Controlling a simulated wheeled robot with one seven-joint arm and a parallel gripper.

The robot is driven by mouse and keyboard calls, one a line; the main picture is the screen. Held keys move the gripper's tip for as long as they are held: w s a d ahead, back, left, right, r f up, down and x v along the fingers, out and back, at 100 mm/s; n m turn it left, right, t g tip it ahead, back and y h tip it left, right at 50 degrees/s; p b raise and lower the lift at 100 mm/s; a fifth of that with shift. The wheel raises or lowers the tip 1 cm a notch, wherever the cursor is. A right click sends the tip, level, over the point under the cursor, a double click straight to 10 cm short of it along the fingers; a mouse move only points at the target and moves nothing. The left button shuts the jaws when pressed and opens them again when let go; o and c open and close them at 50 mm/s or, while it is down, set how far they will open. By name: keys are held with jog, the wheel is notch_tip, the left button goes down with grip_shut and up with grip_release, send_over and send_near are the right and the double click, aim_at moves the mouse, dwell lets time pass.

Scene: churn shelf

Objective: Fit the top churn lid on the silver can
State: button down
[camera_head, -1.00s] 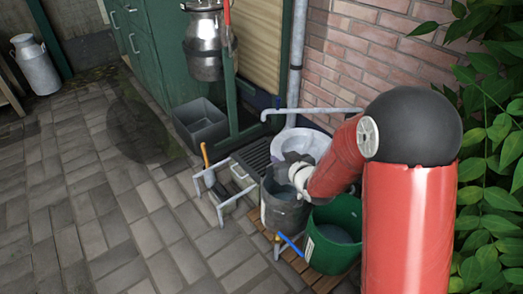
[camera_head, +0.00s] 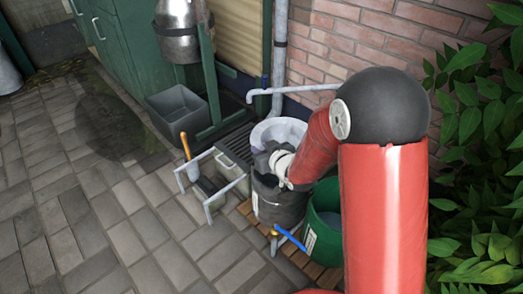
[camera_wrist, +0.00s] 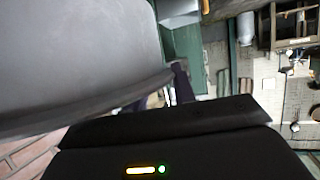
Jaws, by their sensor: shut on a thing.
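A silver can (camera_head: 180,32) hangs at a green post at the top of the head view; its top is cut off by the frame. My gripper (camera_head: 266,160) is low over a grey bucket, well to the right of and below the can in the picture. In the wrist view a large smooth grey thing with a curved rim, which looks like the churn lid (camera_wrist: 75,55), fills the upper left. A dark finger of my gripper (camera_wrist: 180,85) is at its rim, and the gripper is shut on it. The grip is mostly hidden in the head view.
A grey bucket (camera_head: 280,207) and a green bucket (camera_head: 322,238) stand on wooden slats by the brick wall (camera_head: 355,45). A grey crate (camera_head: 176,108) and a low metal frame (camera_head: 207,210) stand to the left. The paving at left is clear.

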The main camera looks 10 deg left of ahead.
jog(key=shift+f+b, duration=1.1)
jog(key=shift+f, duration=0.95)
jog(key=shift+r+b, duration=0.1)
jog(key=shift+b, duration=0.55)
jog(key=shift+f+b, duration=1.3)
jog(key=shift+b, duration=0.2)
jog(key=shift+f, duration=0.65)
dwell(0.3)
jog(key=shift+f, duration=1.95)
dwell(0.5)
jog(key=c, duration=1.1)
grip_release()
jog(key=shift+s, duration=0.1)
